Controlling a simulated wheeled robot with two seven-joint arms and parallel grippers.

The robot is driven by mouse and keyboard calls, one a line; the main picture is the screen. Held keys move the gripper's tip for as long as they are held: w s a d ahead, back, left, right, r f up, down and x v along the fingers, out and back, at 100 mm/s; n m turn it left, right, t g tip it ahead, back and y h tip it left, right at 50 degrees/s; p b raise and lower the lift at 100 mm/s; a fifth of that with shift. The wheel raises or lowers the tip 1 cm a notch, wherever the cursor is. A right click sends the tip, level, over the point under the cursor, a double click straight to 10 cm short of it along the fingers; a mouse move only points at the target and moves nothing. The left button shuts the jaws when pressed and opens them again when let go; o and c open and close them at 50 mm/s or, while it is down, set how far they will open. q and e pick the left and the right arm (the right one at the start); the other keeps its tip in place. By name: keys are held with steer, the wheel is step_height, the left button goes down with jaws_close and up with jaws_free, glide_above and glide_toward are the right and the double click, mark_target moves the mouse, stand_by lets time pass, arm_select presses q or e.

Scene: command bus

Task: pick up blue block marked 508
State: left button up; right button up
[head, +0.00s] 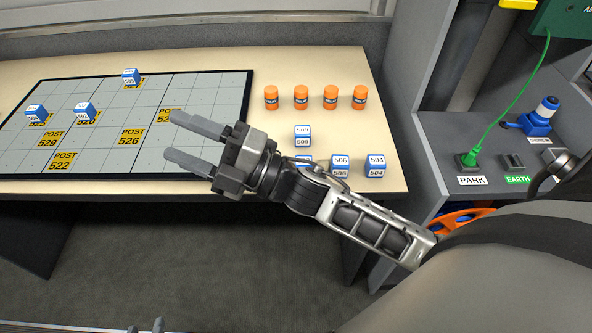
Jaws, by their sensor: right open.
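Several small blue-and-white numbered blocks are in the head view. One at the right of the table (340,166) has a front label like 508 and a top label like 506. A block on the board's left (35,112) has a label too small to read surely, so I cannot tell which is 508. My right gripper (182,137) is open and empty above the board, its fingers pointing left, right of and below the board's blocks. Its arm partly hides one block (303,159). Only the tips of my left gripper (145,327) show at the bottom edge.
The dark-framed board (190,95) has yellow POST labels. Two more blocks stand on it (84,110) (131,76). Blocks 509 (302,140) and 504 (376,166) stand on the table (280,70), near several orange cylinders (301,98). A grey console (440,145) with a green cable is right.

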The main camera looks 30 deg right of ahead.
steer(key=s+a+r+n+g+y+b, duration=0.1)
steer(key=s+a+r+n+g+y, duration=0.2)
steer(key=n+g+y, duration=0.55)
steer(key=n+g+h+b, duration=0.65)
steer(key=n+h, duration=1.85)
steer(key=n, duration=0.6)
glide_above(304, 162)
step_height(304, 162, down, 4)
steer(key=shift+g, duration=0.3)
steer(key=f, duration=0.3)
steer(key=f+b, duration=0.1)
steer(key=f, duration=0.2)
steer(key=f+b, duration=0.1)
steer(key=f, duration=0.2)
steer(key=shift+s+d+f, duration=0.2)
steer(key=shift+s+d, duration=0.05)
steer(key=shift+d, duration=0.05)
steer(key=shift+w+a+f, duration=0.15)
steer(key=shift+a+f, duration=0.05)
steer(key=shift+f, duration=1.35)
steer(key=shift+w+a+f, duration=0.1)
steer(key=shift+a+f, duration=0.05)
steer(key=shift+f, duration=1.35)
arm_select(q)
steer(key=shift+t+h, duration=0.5)
steer(key=f, duration=0.1)
steer(key=d+f, duration=0.1)
steer(key=f, duration=0.2)
steer(key=shift+w+d, duration=0.15)
steer(key=shift+d, duration=0.1)
